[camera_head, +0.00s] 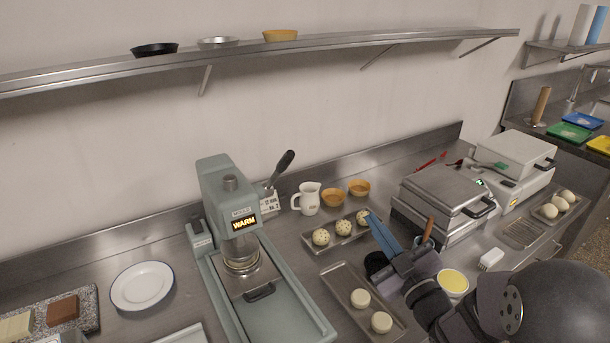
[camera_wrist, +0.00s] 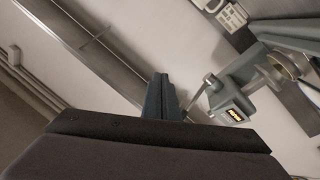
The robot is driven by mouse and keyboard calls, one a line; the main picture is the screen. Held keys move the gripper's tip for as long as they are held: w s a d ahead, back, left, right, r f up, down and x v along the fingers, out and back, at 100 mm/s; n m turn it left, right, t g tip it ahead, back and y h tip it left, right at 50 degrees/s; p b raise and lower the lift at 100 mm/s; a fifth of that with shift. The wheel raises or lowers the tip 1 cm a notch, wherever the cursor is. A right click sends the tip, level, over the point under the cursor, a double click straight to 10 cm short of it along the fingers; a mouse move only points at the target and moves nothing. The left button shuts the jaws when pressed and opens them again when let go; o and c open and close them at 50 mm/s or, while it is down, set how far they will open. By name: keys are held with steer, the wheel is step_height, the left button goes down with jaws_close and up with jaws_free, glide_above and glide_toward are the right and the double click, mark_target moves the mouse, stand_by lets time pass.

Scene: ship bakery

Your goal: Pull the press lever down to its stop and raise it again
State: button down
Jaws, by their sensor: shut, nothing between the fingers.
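The grey-green press (camera_head: 222,190) stands on the counter left of centre, with a lit WARM display (camera_head: 244,223). Its lever (camera_head: 283,165) has a dark handle and slants up to the right from the machine's right side. My gripper (camera_head: 371,217) is shut and empty, to the right of the lever and apart from it, above the counter. In the wrist view my closed fingers (camera_wrist: 160,80) point toward the wall, and the tilted press (camera_wrist: 236,100) shows to their right. The thin lever (camera_wrist: 198,93) lies between them, partly unclear.
A tray of speckled dough balls (camera_head: 313,247), a white jug (camera_head: 307,198) and two small bowls (camera_head: 332,197) stand right of the press. A tray with two pale rounds (camera_head: 345,274) lies in front. A wall shelf (camera_head: 330,42) runs overhead. A hinged grill (camera_head: 440,195) stands at right.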

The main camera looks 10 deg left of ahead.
steer(key=s+a+r+n+g+y, duration=0.3)
steer(key=s+r+n+y, duration=0.4)
steer(key=n, duration=1)
steer(key=s+a+y, duration=0.1)
steer(key=s, duration=0.2)
steer(key=shift+a+n+g+y, duration=0.2)
steer(key=shift+n+g+y, duration=0.1)
steer(key=shift+s+a+r, duration=0.1)
steer(key=shift+r, duration=0.05)
steer(key=p, duration=0.8)
glide_toward(294, 157)
steer(key=x, duration=0.4)
steer(key=shift+a+r, duration=0.2)
steer(key=shift+p+x, duration=0.55)
steer(key=shift+x, duration=0.4)
steer(key=shift+f, duration=0.15)
